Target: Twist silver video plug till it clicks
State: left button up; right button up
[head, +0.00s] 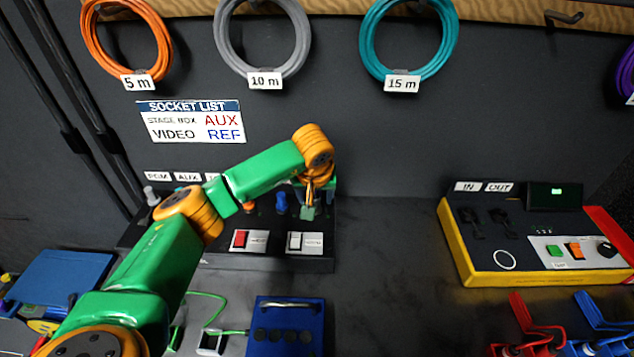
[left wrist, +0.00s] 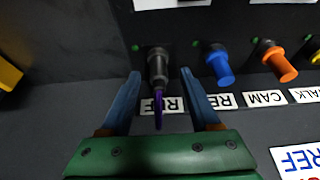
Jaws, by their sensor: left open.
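In the left wrist view a dark silver-grey plug (left wrist: 157,66) with a purple cable end sits in a socket of the black panel. The fingers of my left gripper (left wrist: 161,78) are open, one on each side of the plug, with gaps on both sides. The label (left wrist: 172,104) by the plug is partly hidden by the cable. In the head view my left gripper (head: 309,208) is at the right end of the black socket box (head: 270,262) and hides the plug there. My right gripper is not in view.
A blue plug (left wrist: 218,66) and an orange plug (left wrist: 279,66) stand in sockets beside the grey one. The box front has a red switch (head: 239,239) and a white switch (head: 295,241). A yellow-edged console (head: 465,250) stands right, with bare table between.

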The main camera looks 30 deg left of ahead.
pick_arm(q)
jog(key=shift+x, duration=0.85)
jog(key=shift+r, duration=0.2)
grip_shut()
jog(key=c, duration=0.8)
grip_release()
grip_shut()
jog(key=o, duration=0.8)
grip_release()
jog(key=shift+w+m, duration=0.1)
jog(key=shift+m, duration=0.3)
